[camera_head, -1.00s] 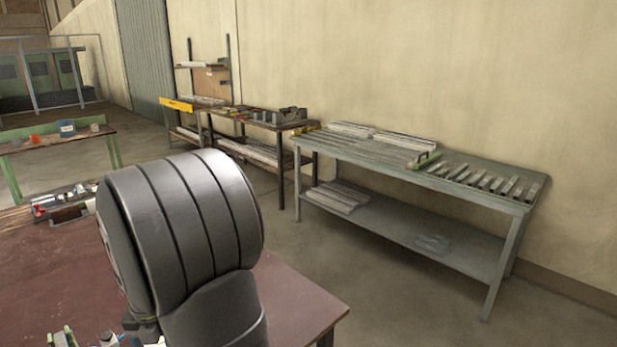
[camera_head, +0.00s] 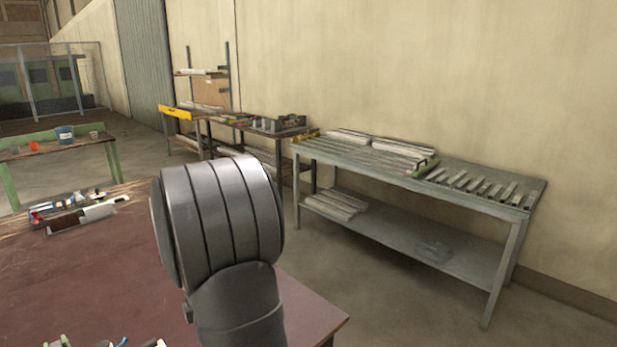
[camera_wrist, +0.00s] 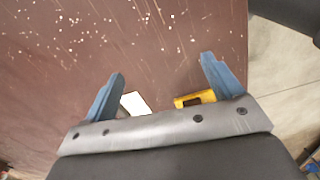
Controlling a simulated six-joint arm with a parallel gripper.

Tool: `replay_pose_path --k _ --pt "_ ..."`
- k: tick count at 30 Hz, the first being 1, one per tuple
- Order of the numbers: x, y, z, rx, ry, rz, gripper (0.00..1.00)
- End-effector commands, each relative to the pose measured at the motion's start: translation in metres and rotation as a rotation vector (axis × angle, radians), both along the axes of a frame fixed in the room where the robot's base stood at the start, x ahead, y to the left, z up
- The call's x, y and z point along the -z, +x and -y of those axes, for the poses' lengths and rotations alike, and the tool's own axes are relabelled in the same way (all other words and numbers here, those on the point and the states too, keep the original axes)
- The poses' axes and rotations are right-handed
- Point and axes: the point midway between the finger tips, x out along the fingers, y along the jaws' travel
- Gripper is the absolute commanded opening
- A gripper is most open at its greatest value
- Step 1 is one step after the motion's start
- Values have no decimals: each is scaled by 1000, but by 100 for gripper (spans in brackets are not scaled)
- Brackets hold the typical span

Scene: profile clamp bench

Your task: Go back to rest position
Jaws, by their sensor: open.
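In the wrist view my gripper (camera_wrist: 160,88) has its two blue fingers spread wide apart, with nothing held between them. It is above the reddish-brown tabletop (camera_wrist: 110,45), which is speckled with pale marks. A yellow piece (camera_wrist: 194,99) and a white piece (camera_wrist: 134,103) show between the fingers, just beyond the grey gripper bar, which partly hides them. In the head view my grey arm link fills the lower middle, and the gripper itself is not seen there.
In the head view, tools and metal parts (camera_head: 82,214) lie on the reddish table (camera_head: 90,270) at left, and small items crowd its near edge. A grey bench (camera_head: 400,178) with metal profiles stands at right. The table's middle is bare.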

Motion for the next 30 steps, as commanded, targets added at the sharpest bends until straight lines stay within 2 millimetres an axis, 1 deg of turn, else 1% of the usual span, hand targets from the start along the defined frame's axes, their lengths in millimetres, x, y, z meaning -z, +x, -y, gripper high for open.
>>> replay_pose_path --k 1,12,30 --pt "1 4 6 51 0 0 85" --pt "7 29 42 450 0 0 85" --pt "16 63 107 1096 0 0 85"
